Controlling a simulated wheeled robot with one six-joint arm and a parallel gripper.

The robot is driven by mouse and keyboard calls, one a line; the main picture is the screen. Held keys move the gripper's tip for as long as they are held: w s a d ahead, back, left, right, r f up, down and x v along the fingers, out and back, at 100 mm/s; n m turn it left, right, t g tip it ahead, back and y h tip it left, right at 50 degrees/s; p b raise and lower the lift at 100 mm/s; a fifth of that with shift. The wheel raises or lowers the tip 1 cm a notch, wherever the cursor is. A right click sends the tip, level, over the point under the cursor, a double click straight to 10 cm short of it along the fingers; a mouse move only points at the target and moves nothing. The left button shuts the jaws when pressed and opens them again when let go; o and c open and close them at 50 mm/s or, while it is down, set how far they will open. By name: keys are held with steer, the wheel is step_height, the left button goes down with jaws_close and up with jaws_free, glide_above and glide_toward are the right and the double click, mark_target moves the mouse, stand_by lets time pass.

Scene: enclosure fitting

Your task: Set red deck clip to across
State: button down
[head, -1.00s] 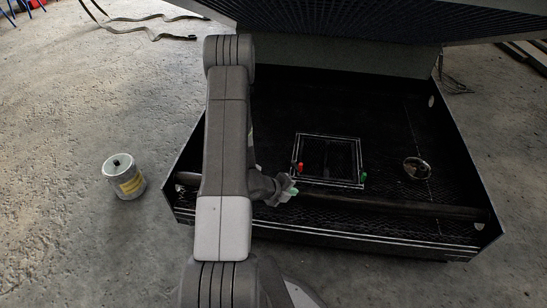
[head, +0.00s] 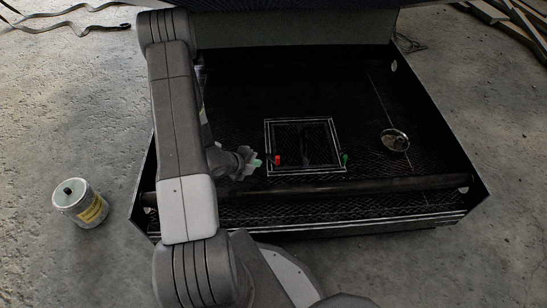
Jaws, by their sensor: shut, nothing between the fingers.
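The red deck clip (head: 278,160) is a small red piece at the left side of a white-outlined square panel (head: 303,173) on the dark deck. Which way the clip is turned is too small to tell. A green clip (head: 345,160) sits at the panel's right side. My gripper (head: 257,163) has pale green fingertips and is shut and empty. In the picture it is just left of the red clip, with a small gap between them. The height of the fingertips over the deck is hard to judge.
The dark enclosure has a side wall (head: 447,125) at right and a dark bar (head: 400,185) along its front. A round metal dish (head: 395,140) lies right of the panel. A hood overhangs the back. A tin can (head: 80,203) stands on the concrete floor at left.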

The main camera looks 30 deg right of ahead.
mark_target(276, 162)
steer(key=shift+d+f, duration=0.1)
stand_by(0.3)
steer(key=b+x, duration=0.2)
steer(key=x, duration=0.8)
